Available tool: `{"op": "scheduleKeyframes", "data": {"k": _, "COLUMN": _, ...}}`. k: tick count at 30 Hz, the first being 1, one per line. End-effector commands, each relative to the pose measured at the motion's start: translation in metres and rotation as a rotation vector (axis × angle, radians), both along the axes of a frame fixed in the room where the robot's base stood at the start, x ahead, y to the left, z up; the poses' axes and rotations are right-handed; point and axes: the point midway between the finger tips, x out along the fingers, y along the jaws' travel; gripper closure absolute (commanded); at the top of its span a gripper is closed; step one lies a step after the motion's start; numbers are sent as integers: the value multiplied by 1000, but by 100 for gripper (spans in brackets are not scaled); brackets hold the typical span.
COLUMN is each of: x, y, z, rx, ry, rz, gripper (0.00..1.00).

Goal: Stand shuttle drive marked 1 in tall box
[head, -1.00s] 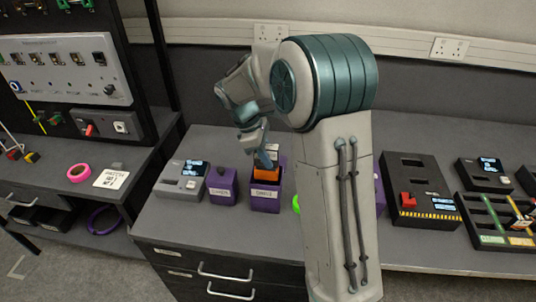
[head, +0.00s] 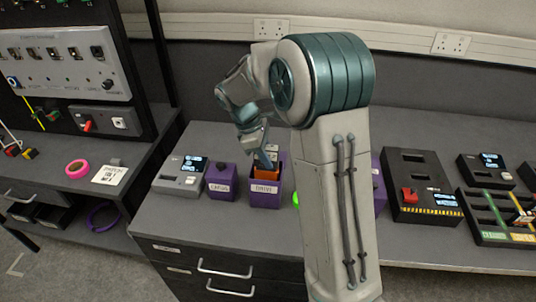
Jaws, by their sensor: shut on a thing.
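The orange shuttle drive (head: 266,173) is inside the mouth of the purple tall box (head: 265,195), which has a white label on its front. Its lower part is hidden behind the box's front wall, so I cannot tell whether it touches the bottom. Its mark cannot be read from here. My gripper (head: 268,158) is over the box, shut on the top of the drive from above. The fingertips are small and partly hidden.
A purple box with a dark knob (head: 222,181) stands close on the left, beside a grey device with a screen (head: 181,175). My arm hides bench space on the right, where another purple box (head: 378,185) partly shows. A black case with a red switch (head: 418,188) lies beyond.

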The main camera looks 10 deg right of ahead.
Motion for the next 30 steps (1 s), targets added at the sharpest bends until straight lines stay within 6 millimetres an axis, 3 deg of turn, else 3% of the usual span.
{"op": "scheduleKeyframes", "data": {"k": 30, "x": 0, "y": 0, "z": -26, "rx": 0, "ry": -1, "rz": 0, "gripper": 100}}
